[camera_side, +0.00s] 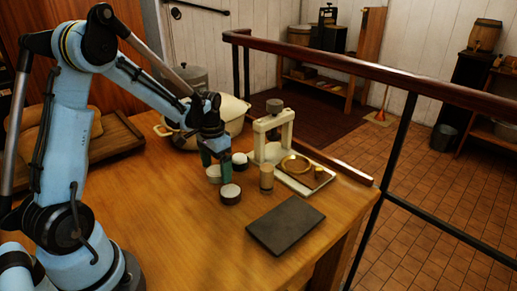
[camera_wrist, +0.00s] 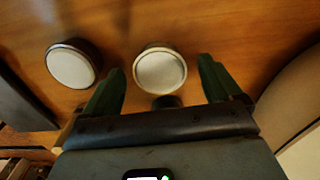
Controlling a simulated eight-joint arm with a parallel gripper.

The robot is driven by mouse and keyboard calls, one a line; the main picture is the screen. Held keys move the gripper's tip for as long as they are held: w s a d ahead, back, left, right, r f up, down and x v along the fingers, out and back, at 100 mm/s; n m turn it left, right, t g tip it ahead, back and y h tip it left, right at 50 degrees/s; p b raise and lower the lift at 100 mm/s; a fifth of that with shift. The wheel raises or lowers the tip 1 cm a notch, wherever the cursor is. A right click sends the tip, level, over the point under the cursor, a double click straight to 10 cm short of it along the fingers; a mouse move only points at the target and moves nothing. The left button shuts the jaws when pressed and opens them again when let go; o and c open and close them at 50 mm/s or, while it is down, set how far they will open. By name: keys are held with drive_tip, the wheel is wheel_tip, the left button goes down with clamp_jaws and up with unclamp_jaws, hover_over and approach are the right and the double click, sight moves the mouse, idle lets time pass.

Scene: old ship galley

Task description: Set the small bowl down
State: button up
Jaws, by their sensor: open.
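My gripper (camera_side: 216,166) is low over the wooden table, its green fingers open. In the wrist view, a small pale round bowl (camera_wrist: 160,72) sits on the table between and just beyond the spread fingertips (camera_wrist: 161,79), with gaps on both sides. In the side view, the pale bowl (camera_side: 213,175) is partly hidden by the fingers. A dark round container with a white top (camera_side: 230,193) stands just in front of it and also shows at left in the wrist view (camera_wrist: 72,66).
Another dark, white-topped container (camera_side: 240,160) and a tan cup (camera_side: 266,178) stand close on the right. A dark slab (camera_side: 286,225) lies near the front edge. The table's front left is clear.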

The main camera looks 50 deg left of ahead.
drive_tip(key=shift+f, duration=0.4)
drive_tip(key=c, duration=1.3)
drive_tip(key=shift+o, duration=0.2)
drive_tip(key=shift+r, duration=0.2)
